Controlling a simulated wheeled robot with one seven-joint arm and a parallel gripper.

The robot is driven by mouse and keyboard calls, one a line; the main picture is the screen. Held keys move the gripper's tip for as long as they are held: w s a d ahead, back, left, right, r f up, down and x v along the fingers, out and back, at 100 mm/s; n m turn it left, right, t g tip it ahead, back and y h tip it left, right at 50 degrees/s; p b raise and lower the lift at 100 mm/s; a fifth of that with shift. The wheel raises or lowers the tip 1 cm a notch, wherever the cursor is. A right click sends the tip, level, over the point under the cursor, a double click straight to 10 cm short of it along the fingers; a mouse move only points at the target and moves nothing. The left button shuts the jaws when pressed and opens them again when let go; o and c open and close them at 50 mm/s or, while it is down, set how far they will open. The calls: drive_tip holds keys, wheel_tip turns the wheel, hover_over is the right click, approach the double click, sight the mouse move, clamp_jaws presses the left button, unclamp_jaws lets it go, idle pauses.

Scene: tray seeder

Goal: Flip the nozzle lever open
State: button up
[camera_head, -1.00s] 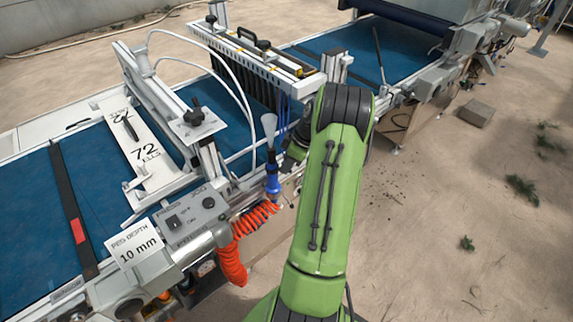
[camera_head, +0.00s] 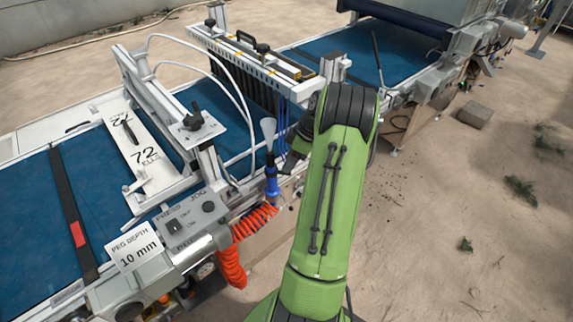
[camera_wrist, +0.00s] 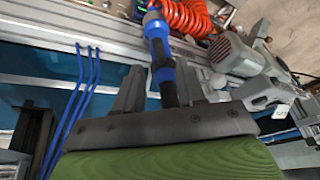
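The blue nozzle (camera_head: 272,180) stands upright at the near side of the seeder, with a pale cone (camera_head: 268,130) above it and an orange coiled hose (camera_head: 232,262) at its lower end. In the wrist view the blue nozzle (camera_wrist: 157,38) lies in line with the gap between my fingers, its dark part running down toward my gripper. My gripper (camera_wrist: 158,88) is open, its two grey fingers apart. I cannot tell whether they touch the nozzle. In the head view my green arm hides most of the gripper. The lever cannot be made out clearly.
The control box (camera_head: 190,218) and the "PEG DEPTH 10 mm" sign (camera_head: 135,245) are left of the nozzle. Blue tubes (camera_wrist: 82,95) run left of my gripper, and a grey motor (camera_wrist: 232,55) is to its right. The sandy floor right of my arm is mostly clear.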

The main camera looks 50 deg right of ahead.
drive_tip(key=p+v, duration=0.3)
drive_tip(key=v, duration=0.9)
drive_tip(key=shift+r, duration=0.2)
drive_tip(key=shift+a, duration=0.1)
